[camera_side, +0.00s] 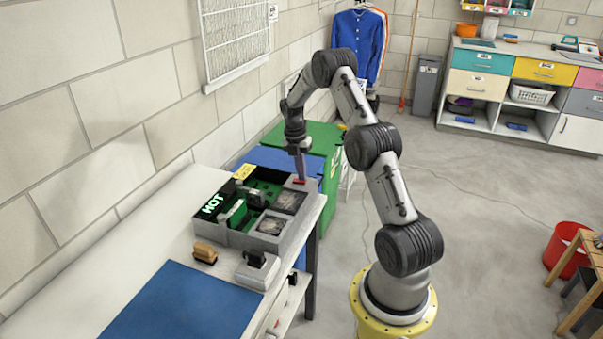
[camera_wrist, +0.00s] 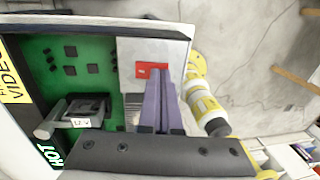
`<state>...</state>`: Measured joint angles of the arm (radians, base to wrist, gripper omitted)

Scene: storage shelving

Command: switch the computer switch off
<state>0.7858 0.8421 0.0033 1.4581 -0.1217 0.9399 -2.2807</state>
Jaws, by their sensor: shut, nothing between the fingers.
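The open computer case (camera_side: 240,234) lies on the white bench, with a green board (camera_side: 264,187) inside and a lit "HOT" sign at its left. The red switch (camera_side: 299,181) is on the grey part at the case's far right corner. It also shows in the wrist view (camera_wrist: 144,70), just past my fingertips. My gripper (camera_side: 301,180) points down at the switch, shut and empty. In the wrist view my gripper (camera_wrist: 156,72) overlaps the right part of the switch. I cannot tell whether the tips touch it, and the switch's on or off position is not clear.
A brown-handled brush (camera_side: 205,251) and a white-grey block (camera_side: 258,268) stand in front of the case. A blue mat (camera_side: 180,305) covers the near bench. Green and blue bins (camera_side: 318,140) stand behind. A wall lies left of the bench.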

